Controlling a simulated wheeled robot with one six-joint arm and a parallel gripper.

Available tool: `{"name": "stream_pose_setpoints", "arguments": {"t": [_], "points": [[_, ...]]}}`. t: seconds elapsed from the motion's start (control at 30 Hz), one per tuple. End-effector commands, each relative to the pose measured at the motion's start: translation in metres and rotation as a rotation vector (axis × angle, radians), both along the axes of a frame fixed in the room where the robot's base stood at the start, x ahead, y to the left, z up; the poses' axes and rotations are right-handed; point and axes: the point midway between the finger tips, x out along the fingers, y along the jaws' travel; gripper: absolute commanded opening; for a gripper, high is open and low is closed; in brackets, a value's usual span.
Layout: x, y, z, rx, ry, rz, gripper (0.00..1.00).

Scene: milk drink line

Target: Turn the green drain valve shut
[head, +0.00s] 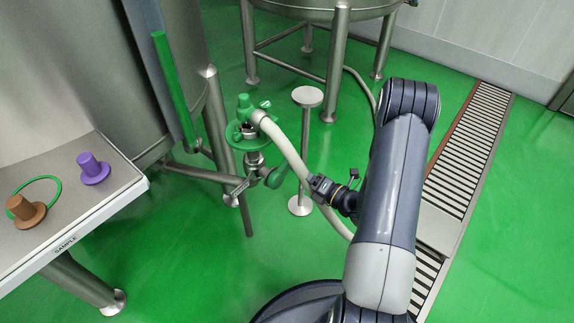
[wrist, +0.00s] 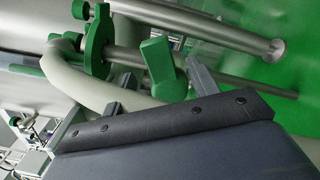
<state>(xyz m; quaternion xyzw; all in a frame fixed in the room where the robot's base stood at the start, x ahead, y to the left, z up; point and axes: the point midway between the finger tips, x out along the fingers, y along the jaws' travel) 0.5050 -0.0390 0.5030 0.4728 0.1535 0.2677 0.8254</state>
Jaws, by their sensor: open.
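The green drain valve handle (head: 276,177) sticks out to the right of the steel valve (head: 254,163) low beside the tank. In the wrist view the handle (wrist: 160,66) stands tilted, framed between my fingers. My gripper (head: 313,184) is open and empty, to the right of the handle. In the wrist view my gripper (wrist: 160,82) has one finger on each side of the handle's picture. The head view shows a small gap between them; I cannot tell whether the fingertips reach around it.
A pale hose (head: 290,150) runs down from the green fitting (head: 243,112) close by my gripper. A steel post with a round top (head: 307,97) stands behind. A sample table (head: 110,196) with brown (head: 26,211) and purple (head: 92,168) pieces is at left. A floor drain grate (head: 465,150) lies right.

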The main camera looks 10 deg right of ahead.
Motion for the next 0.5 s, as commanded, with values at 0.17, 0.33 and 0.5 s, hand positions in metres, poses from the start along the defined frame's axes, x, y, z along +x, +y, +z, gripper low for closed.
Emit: {"name": "stream_pose_setpoints", "arguments": {"t": [0.17,0.33,0.5], "points": [[0.025,0.020,-0.001,-0.001,-0.002,0.004,0.56],[0.041,0.031,-0.001,-0.001,0.000,0.002,0.56],[0.048,0.036,0.000,-0.001,-0.001,0.001,0.56]]}}
